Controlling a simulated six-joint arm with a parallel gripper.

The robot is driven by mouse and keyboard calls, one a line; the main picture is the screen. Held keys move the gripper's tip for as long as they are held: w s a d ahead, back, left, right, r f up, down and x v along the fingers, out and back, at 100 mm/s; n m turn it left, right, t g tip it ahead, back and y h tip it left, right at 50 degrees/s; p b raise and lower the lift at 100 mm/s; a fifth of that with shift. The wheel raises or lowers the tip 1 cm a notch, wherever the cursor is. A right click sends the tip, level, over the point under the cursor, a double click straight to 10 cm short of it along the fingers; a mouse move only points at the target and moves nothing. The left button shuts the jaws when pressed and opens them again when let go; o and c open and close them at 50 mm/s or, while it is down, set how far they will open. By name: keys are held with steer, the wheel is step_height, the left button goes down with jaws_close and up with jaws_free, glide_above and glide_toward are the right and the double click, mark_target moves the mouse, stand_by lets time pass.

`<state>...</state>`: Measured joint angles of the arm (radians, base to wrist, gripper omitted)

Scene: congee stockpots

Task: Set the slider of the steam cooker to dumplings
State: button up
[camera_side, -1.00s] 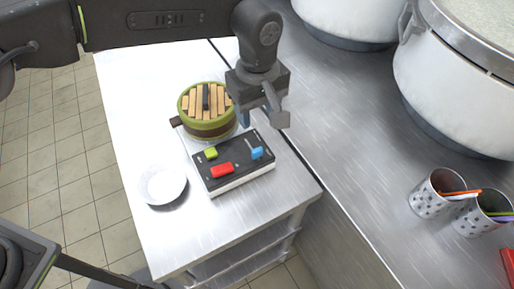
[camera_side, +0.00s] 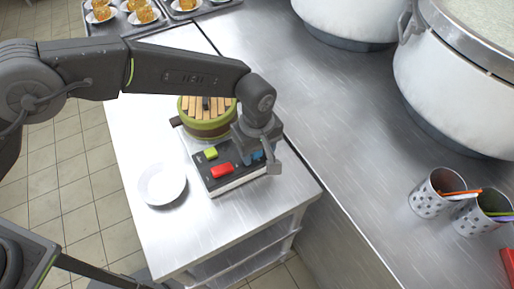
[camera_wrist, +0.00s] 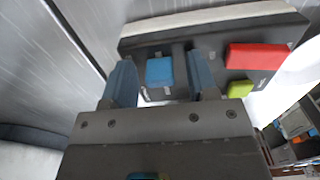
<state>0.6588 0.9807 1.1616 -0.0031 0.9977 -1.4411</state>
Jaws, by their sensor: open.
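The steam cooker has a black control panel (camera_side: 235,178) with a red control (camera_side: 222,170), a yellow-green control (camera_side: 210,153) and a blue slider knob, which shows clearly in the wrist view (camera_wrist: 160,71). Its round green steamer (camera_side: 205,125) with a slatted wooden lid sits behind the panel, partly hidden by my arm. My gripper (camera_wrist: 162,85) is open, low over the panel, with one finger on each side of the blue knob and gaps between. In the side view my gripper (camera_side: 262,163) largely hides the blue knob. The panel's labels are too small to read.
A white bowl (camera_side: 161,184) stands left of the panel on the metal table (camera_side: 225,230). Large pots (camera_side: 450,90) stand on the counter at right, with two cups of utensils (camera_side: 430,200) in front. Trays of small dishes (camera_side: 125,25) lie at the back left.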

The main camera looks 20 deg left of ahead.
steer(key=shift+c, duration=0.3)
jaws_close()
steer(key=shift+w+a, duration=1.95)
steer(key=shift+c, duration=1.4)
jaws_free()
steer(key=shift+w+a, duration=0.1)
steer(key=o, duration=0.3)
steer(key=shift+o, duration=0.2)
